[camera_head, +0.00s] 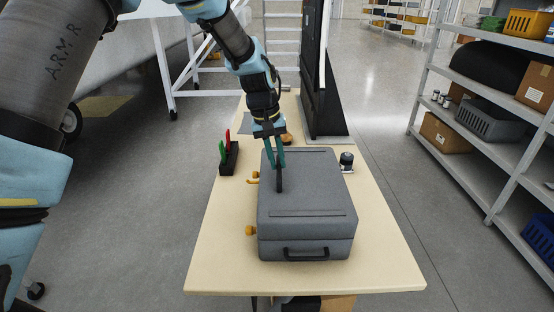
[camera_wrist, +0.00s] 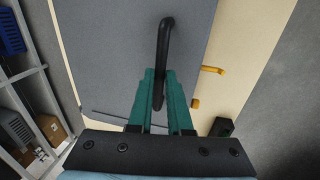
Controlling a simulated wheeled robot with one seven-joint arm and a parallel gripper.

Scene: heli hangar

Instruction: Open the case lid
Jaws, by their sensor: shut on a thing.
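The grey case (camera_head: 315,225) lies on the table with its lid (camera_head: 315,185) down. A black handle (camera_head: 279,182) stands up from the left part of the lid's top. My gripper (camera_head: 276,162) comes down from behind, its green fingers shut on this handle. In the wrist view the handle (camera_wrist: 165,40) passes between the fingertips (camera_wrist: 160,75). Two orange latches, one nearer the back (camera_head: 253,178) and one nearer the front (camera_head: 250,230), are at the case's left side. A second dark handle (camera_head: 306,253) is on the front face.
The pale wooden table (camera_head: 225,255) has bare room around the case. A black holder with red and green pieces (camera_head: 228,157) stands back left. A small dark-topped item (camera_head: 346,160) is close to the case's right. A tall black panel (camera_head: 318,80) rises behind; shelves (camera_head: 455,165) stand right.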

